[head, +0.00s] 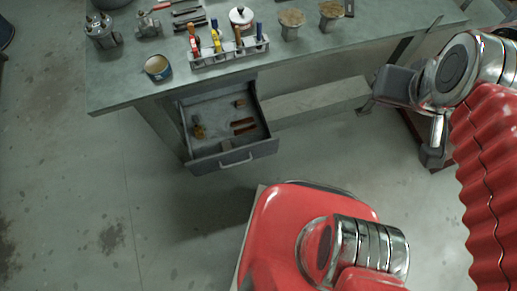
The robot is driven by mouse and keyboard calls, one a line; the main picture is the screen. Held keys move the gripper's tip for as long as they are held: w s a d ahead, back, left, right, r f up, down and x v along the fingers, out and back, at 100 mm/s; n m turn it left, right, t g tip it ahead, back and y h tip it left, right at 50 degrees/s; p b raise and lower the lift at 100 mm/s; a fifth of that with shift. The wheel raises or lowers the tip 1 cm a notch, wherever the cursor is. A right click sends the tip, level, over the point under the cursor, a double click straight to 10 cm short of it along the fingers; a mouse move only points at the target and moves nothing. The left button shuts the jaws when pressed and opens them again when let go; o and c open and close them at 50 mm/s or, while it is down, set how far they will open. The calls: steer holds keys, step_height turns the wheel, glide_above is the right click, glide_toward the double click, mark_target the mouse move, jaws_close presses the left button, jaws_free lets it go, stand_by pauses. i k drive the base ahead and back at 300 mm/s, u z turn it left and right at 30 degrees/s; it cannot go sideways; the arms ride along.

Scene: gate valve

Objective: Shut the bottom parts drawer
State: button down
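The grey parts drawer (261,148) is pulled out from under the workbench in the head view. Its front panel with a pale bar handle faces the open floor. Several small brown and yellow parts lie inside it. Other drawers cannot be made out. My gripper (395,88) is at the upper right, by the bench's right part, well to the right of the drawer and apart from it. Its fingers cannot be made out clearly, and I see nothing held in it.
The green-grey workbench (120,88) carries a tool rack (230,56), an open tin (158,67), metal fittings and a white-lidded pot (241,16). A pale beam (315,101) runs under the bench right of the drawer. The floor left of and before the drawer is clear.

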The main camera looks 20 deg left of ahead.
mark_target(216, 109)
steer(key=z, duration=0.15)
steer(key=k, duration=1.25)
steer(key=u, duration=1.65)
steer(key=i, duration=1)
steer(key=u, duration=0.1)
